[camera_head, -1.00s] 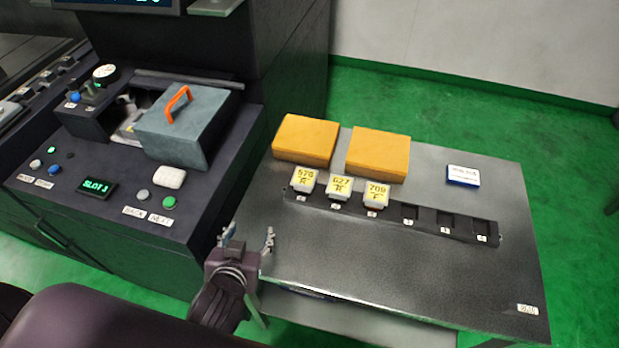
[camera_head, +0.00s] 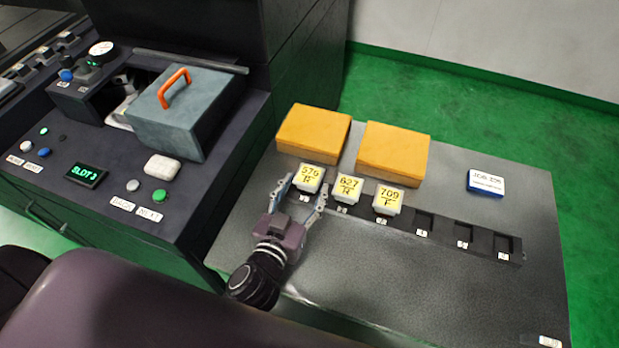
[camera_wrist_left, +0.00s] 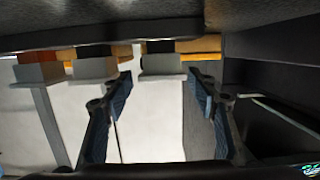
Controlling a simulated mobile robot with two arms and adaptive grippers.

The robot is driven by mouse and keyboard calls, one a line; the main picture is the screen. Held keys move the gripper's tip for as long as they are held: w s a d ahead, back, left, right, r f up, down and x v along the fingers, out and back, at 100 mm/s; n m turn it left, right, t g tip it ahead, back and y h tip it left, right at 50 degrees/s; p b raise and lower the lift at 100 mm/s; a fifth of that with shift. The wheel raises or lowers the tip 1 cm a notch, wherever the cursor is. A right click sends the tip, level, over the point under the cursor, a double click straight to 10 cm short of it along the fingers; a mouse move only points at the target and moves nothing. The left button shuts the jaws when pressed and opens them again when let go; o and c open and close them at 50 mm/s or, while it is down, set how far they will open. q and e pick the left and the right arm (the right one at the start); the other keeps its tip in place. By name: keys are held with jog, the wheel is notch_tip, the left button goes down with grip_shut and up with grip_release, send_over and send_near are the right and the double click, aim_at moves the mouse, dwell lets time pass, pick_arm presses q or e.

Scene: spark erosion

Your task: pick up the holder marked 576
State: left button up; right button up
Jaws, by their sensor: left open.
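The holder marked 576 (camera_head: 309,176) is a white block with a yellow label, in the leftmost slot of the dark rack (camera_head: 447,234). The holders marked 627 (camera_head: 347,189) and 709 (camera_head: 388,199) stand in the slots to its right. My left gripper (camera_head: 304,189) is open and empty, its fingertips close to the 576 holder, one towards each side. In the left wrist view, which looks upside down, a pale block (camera_wrist_left: 160,65) that appears to be the 576 holder shows between the open fingers. I cannot tell whether they touch it. My right gripper is not seen.
Two orange boxes (camera_head: 313,134) (camera_head: 394,153) stand right behind the holders. A blue and white box (camera_head: 485,183) lies at the back right. The machine with a grey lidded box (camera_head: 185,113) is on the left.

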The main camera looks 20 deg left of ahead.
aim_at(308, 178)
pick_arm(q)
jog(key=w+p, duration=0.1)
jog(key=w, duration=0.2)
jog(key=shift+w+f, duration=0.1)
jog(key=shift+w, duration=0.2)
jog(key=shift+w+f, duration=0.2)
jog(key=shift+w, duration=0.2)
jog(key=shift+r, duration=0.1)
jog(key=c, duration=1.2)
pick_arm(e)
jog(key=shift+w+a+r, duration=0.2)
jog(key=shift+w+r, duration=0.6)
